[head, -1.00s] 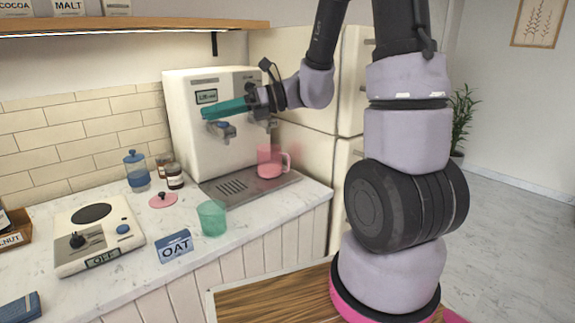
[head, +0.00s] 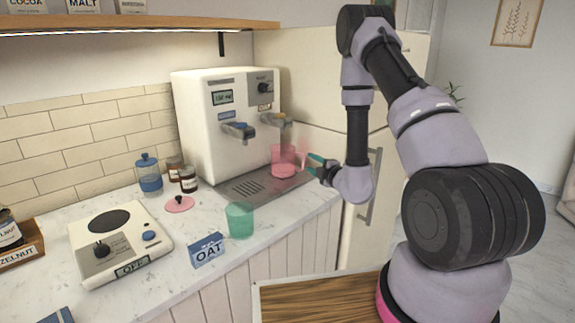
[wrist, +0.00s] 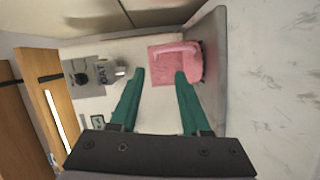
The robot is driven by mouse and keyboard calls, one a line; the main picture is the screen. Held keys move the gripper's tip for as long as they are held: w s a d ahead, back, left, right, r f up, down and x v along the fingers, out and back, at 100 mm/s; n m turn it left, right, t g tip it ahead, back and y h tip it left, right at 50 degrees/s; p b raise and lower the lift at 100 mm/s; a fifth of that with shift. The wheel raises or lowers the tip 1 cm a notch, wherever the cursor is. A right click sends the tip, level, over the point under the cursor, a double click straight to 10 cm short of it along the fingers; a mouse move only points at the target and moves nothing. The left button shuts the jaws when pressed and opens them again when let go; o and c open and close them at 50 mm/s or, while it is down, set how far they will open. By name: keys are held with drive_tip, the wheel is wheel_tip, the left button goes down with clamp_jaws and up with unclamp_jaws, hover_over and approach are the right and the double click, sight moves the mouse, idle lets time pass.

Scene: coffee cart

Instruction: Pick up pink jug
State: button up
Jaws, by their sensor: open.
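The pink jug (head: 283,162) is see-through and stands upright on the grey drip tray (head: 240,190) of the coffee machine. Its handle faces right, toward my gripper (head: 313,160). My gripper comes in from the right at about the jug's height, with teal fingers open and empty. In the wrist view, the jug (wrist: 172,66) is just beyond my open gripper (wrist: 161,73). The fingertip on the right overlaps the jug's lower edge there, and the other is to its left. I cannot tell whether a finger touches the handle.
The white coffee machine (head: 205,130) stands behind the jug. A pink lid (head: 179,204), jars and a scale-like device (head: 120,240) are to the left.

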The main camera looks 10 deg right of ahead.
sight(288, 162)
drive_tip(key=x, duration=0.7)
drive_tip(key=shift+w+r, duration=0.25)
drive_tip(key=shift+w, duration=0.1)
clamp_jaws()
idle(1.0)
